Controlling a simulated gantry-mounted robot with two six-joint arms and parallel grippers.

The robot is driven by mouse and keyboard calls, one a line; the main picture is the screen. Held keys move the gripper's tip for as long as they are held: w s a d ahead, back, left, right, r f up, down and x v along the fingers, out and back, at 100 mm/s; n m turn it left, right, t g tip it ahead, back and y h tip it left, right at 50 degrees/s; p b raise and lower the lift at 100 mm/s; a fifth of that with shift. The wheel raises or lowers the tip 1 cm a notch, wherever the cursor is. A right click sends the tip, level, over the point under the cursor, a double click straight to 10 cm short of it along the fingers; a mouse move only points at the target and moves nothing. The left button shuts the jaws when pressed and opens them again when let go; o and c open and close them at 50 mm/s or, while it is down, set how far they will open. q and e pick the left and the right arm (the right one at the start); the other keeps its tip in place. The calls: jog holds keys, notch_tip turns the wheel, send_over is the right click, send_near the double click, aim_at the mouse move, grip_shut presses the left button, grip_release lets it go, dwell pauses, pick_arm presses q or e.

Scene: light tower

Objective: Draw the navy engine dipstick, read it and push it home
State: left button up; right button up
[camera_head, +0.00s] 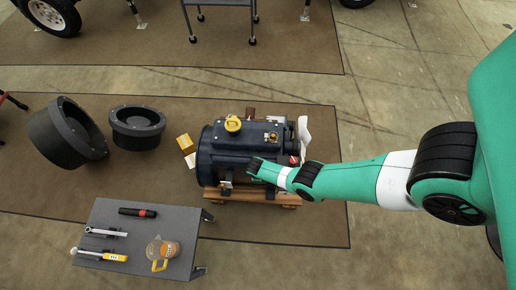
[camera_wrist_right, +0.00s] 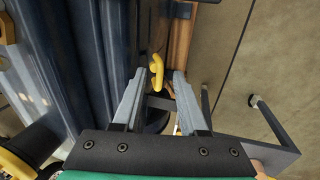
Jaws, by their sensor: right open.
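The navy engine (camera_head: 222,150) lies on a wooden stand (camera_head: 285,198) in the middle of the head view. In the right wrist view its ribbed blue side (camera_wrist_right: 85,60) fills the left. A yellow loop handle (camera_wrist_right: 157,66), seemingly the dipstick's, shows between the fingertips of my right gripper (camera_wrist_right: 158,76). The jaws are open, one finger on each side of the handle, and I see no grip on it. In the head view my right gripper (camera_head: 250,167) is at the engine's near side. The dipstick's shaft is hidden. My left gripper is not in view.
A grey cart (camera_head: 140,225) at the lower left carries a jug (camera_head: 164,250) with a yellow handle, a black-and-red tool and other tools. Two black round tubs (camera_head: 138,122) and small yellow boxes (camera_head: 184,141) stand left of the engine. The floor right of the stand is clear.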

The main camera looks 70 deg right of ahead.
grip_shut()
dwell(1.5)
